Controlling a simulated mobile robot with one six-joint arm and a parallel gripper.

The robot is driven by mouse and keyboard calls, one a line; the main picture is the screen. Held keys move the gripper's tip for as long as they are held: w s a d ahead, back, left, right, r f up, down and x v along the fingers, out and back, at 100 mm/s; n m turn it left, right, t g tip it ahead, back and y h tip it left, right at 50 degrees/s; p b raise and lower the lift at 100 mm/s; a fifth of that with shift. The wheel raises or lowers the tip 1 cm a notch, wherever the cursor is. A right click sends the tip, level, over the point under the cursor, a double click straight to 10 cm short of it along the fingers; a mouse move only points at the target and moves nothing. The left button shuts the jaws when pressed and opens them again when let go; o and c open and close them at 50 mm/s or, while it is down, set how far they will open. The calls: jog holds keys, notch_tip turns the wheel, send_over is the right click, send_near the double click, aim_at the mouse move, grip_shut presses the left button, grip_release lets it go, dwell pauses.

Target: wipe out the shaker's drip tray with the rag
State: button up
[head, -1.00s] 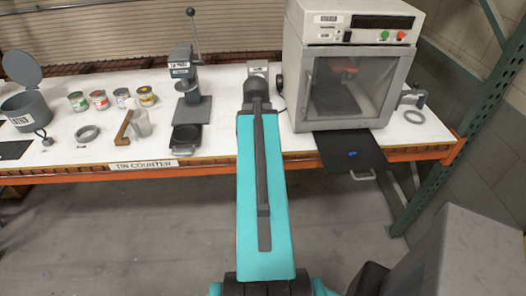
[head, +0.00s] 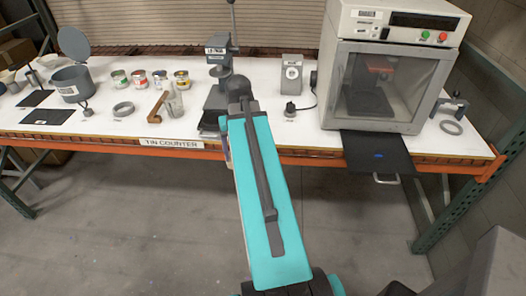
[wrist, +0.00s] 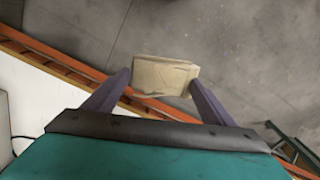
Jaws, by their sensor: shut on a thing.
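My gripper (wrist: 161,84) is shut on a beige folded rag (wrist: 166,73), held between its two purple fingers in the wrist view. The rag is over the grey floor, off the counter's orange edge. The shaker (head: 393,75) is the pale cabinet with a glazed door at the right of the counter. Its black drip tray (head: 362,142) sticks out below the door, past the counter front, with a blue spot on it and a handle in front. My gripper is apart from the tray.
On the white counter (head: 265,90) stand a lid press (head: 216,60), several paint tins (head: 160,80), a grey pot (head: 75,85) and a small dial device (head: 292,73). A green rack post (head: 465,190) rises at the right. The floor in front is clear.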

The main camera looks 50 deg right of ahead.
jog(key=w+a+f+n+b, duration=0.1)
jog(key=w+a+n, duration=0.3)
jog(key=a, duration=0.7)
jog(key=w+a+n+b, duration=0.2)
jog(key=w+a+n, duration=0.2)
jog(key=w+a, duration=0.5)
jog(key=w+a+f+n+b, duration=0.1)
jog(key=w+a+n, duration=0.3)
jog(key=a, duration=0.9)
jog(key=w+b, duration=0.1)
jog(key=w, duration=0.1)
jog(key=shift+w+a+f+b, duration=0.3)
jog(key=shift+a, duration=0.05)
